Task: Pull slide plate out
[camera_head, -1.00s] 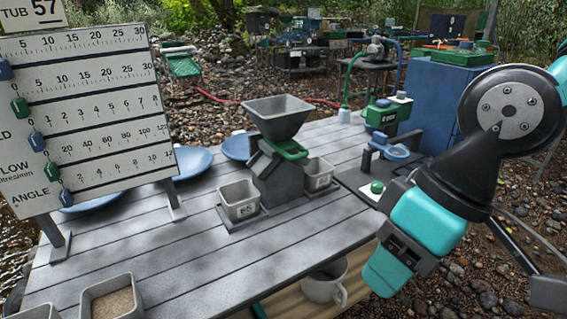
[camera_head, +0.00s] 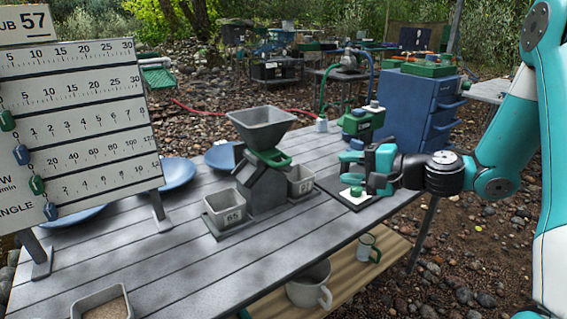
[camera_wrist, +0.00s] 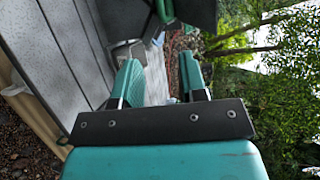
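The slide plate, a green piece with a loop-like handle (camera_head: 270,157), sits beneath the grey hopper (camera_head: 262,126) of the splitter on the table. It sticks out toward the right front. My gripper (camera_head: 349,167) is to the right of the splitter, above the table's right end, with its teal fingers pointing left toward it. The fingers are apart with nothing between them, and the gripper is clear of the plate. In the wrist view my gripper (camera_wrist: 158,65) is open. A green part, perhaps the plate's handle (camera_wrist: 165,10), shows at the top edge there.
Grey bins flank the splitter, left (camera_head: 226,209) and right (camera_head: 300,181). A green device (camera_head: 360,123) stands behind my gripper. A green-button box (camera_head: 356,193) lies below it. A scale board (camera_head: 80,120) stands left. A pot (camera_head: 308,287) and mug (camera_head: 368,247) sit on the lower shelf.

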